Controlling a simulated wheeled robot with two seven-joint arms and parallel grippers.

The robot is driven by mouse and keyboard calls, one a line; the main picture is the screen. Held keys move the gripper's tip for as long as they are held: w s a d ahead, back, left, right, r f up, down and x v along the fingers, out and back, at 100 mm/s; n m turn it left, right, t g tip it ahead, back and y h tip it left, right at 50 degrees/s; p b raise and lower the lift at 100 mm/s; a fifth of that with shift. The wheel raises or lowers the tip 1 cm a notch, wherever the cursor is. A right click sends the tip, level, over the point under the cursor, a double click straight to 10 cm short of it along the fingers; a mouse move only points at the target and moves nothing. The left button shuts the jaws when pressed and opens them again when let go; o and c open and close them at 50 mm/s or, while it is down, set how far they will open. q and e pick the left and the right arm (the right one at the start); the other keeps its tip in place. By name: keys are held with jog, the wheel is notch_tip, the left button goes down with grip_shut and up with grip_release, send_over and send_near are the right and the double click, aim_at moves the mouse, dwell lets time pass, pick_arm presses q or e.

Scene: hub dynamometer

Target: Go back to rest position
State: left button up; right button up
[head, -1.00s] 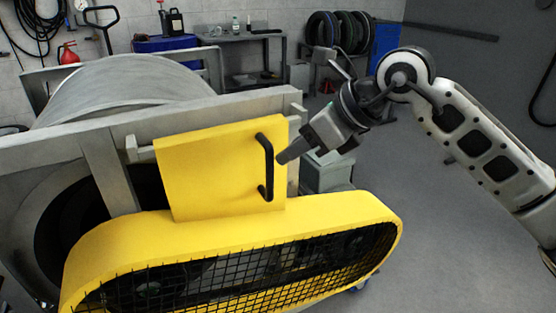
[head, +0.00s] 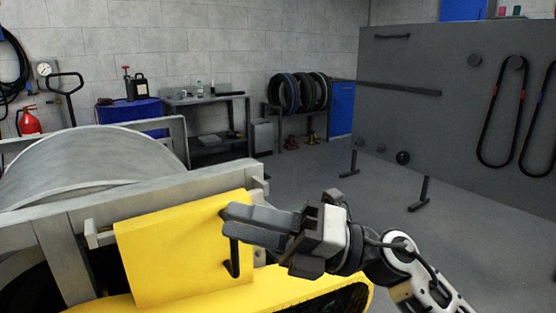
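My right gripper (head: 228,222) reaches in from the lower right, its grey fingers pointing left. In the picture it overlaps the black handle (head: 235,262) on the yellow panel (head: 170,250). The fingers hide the upper part of the handle, so I cannot tell whether they touch it or stand in front of it. They lie close together from this side, and their gap does not show. My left gripper is out of view.
The yellow guard (head: 200,295) and grey drum (head: 85,165) with its frame fill the left. A workbench (head: 205,100), a tyre rack (head: 297,92) and a blue cabinet (head: 341,108) stand behind. A grey board (head: 460,110) with hanging belts stands right. The floor (head: 400,210) between is largely clear.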

jog(key=w+d+f+m+t+h+p, duration=0.15)
jog(key=d+f+m+t+h, duration=0.6)
jog(key=m, duration=0.75)
jog(key=w+d+f+m+t+h+p, duration=0.1)
jog(key=w+d+f+m+t+h, duration=0.25)
jog(key=m+t, duration=0.9)
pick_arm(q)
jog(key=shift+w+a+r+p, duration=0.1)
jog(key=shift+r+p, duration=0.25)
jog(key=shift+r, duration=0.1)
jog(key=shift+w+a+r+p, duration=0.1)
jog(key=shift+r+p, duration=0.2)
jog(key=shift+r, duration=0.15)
pick_arm(e)
jog(key=s+d+f+m+g+h, duration=0.3)
jog(key=s+f+m, duration=0.3)
jog(key=f, duration=0.5)
jog(key=s+d+f+m+g+h, duration=0.3)
jog(key=s+f+m+g, duration=0.3)
jog(key=s+f, duration=0.4)
jog(key=shift+d+f+h, duration=0.15)
jog(key=shift+f+h, duration=0.25)
jog(key=shift+h, duration=0.1)
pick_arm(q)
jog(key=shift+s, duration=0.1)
